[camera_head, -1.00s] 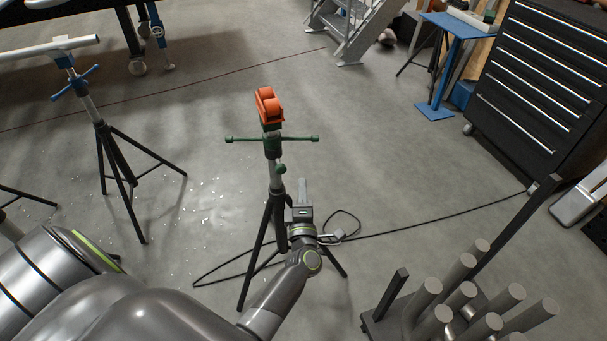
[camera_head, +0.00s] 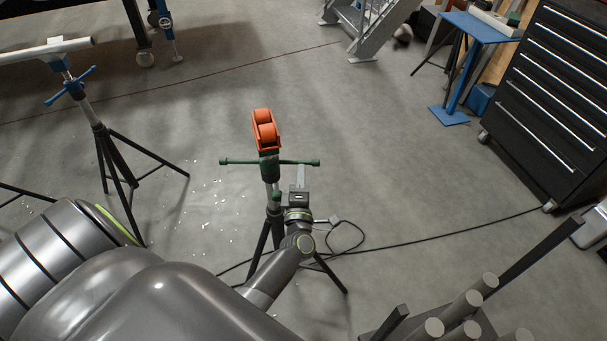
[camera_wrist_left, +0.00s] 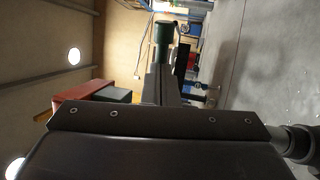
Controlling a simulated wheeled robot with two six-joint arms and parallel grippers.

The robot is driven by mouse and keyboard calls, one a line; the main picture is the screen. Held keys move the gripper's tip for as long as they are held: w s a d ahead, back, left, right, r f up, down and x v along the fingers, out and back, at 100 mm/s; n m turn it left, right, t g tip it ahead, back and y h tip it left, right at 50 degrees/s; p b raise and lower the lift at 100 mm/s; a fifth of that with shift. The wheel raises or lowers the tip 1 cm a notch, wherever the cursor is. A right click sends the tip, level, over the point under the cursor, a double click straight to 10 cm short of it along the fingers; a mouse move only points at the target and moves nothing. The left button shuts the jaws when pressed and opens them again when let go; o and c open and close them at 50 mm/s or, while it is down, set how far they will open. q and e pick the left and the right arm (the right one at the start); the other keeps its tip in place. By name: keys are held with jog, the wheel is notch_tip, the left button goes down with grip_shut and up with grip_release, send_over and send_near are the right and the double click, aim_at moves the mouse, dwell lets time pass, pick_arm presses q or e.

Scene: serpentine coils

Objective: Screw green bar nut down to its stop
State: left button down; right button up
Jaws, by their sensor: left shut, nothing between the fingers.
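The green bar nut (camera_head: 269,166) sits on the black tripod stand, under an orange roller head (camera_head: 264,130). Its bar runs nearly level across the head view, with a knob at each end. My left gripper (camera_head: 300,170) is shut and empty, its fingers pointing up just below the bar's right half. In the left wrist view the shut fingers (camera_wrist_left: 163,75) point at a green knobbed bar end (camera_wrist_left: 163,33) just beyond them. I cannot tell whether they touch it. My right gripper is not in view.
A second tripod stand with a blue bar nut (camera_head: 70,86) holds a pale pipe at the left. A rack of grey rods (camera_head: 461,305) stands at the lower right, a black tool cabinet (camera_head: 556,95) at the right. A black cable (camera_head: 440,231) lies on the floor.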

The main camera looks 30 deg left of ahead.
pick_arm(q)
jog(key=w+n+g+y, duration=0.1)
jog(key=y, duration=0.1)
jog(key=w+a+n+g+y, duration=0.1)
jog(key=w+g, duration=0.1)
jog(key=shift+w+r+n+y+b, duration=0.1)
jog(key=shift+n+y+b, duration=0.2)
jog(key=shift+n+y, duration=0.1)
